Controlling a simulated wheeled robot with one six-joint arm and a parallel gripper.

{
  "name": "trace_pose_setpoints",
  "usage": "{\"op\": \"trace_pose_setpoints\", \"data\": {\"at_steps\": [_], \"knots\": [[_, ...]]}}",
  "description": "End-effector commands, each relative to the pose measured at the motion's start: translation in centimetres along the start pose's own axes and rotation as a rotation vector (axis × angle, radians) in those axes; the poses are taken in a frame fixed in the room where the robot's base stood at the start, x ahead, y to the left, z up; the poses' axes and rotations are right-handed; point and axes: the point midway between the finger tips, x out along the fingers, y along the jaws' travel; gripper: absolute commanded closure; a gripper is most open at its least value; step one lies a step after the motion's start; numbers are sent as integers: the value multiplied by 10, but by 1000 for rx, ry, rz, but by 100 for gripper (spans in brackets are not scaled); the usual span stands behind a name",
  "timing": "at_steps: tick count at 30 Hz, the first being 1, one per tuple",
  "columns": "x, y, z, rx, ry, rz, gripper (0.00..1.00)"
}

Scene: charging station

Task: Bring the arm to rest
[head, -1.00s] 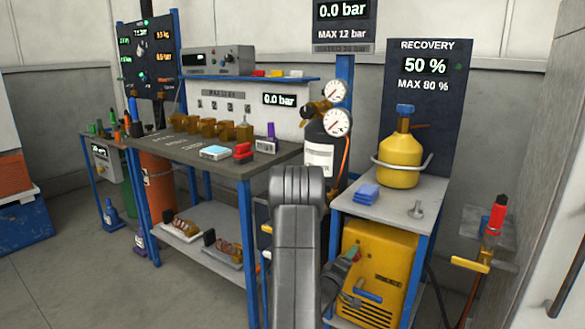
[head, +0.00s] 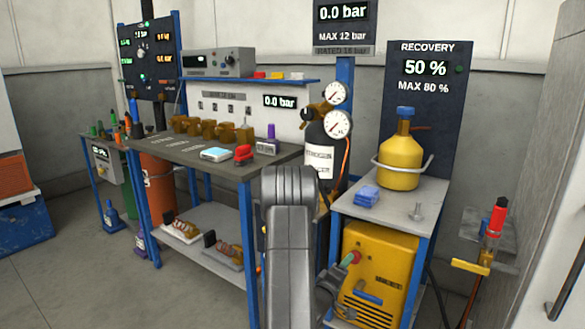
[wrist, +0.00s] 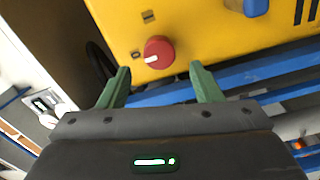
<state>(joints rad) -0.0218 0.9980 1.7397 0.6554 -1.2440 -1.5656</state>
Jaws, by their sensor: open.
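My arm (head: 288,235) rises in the lower middle of the head view, in front of the gap between the workbench and the yellow machine. My gripper (wrist: 160,67) shows in the wrist view with its two green fingers spread and nothing between them. It faces the yellow machine (wrist: 200,30), with the red knob (wrist: 159,52) just beyond the fingertips in the picture. I cannot tell the distance to the knob. In the head view the gripper is small and partly hidden by my wrist in front of the yellow machine (head: 385,265).
The workbench (head: 150,148) with brass fittings stands left. A blue rail (wrist: 235,77) runs close to the gripper. Open floor (head: 80,280) lies at the lower left.

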Motion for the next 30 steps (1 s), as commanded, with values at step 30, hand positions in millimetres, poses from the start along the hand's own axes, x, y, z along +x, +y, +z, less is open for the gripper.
{"op": "trace_pose_setpoints", "data": {"at_steps": [30], "knots": [[35,0,1,2,-2,3,41]]}}
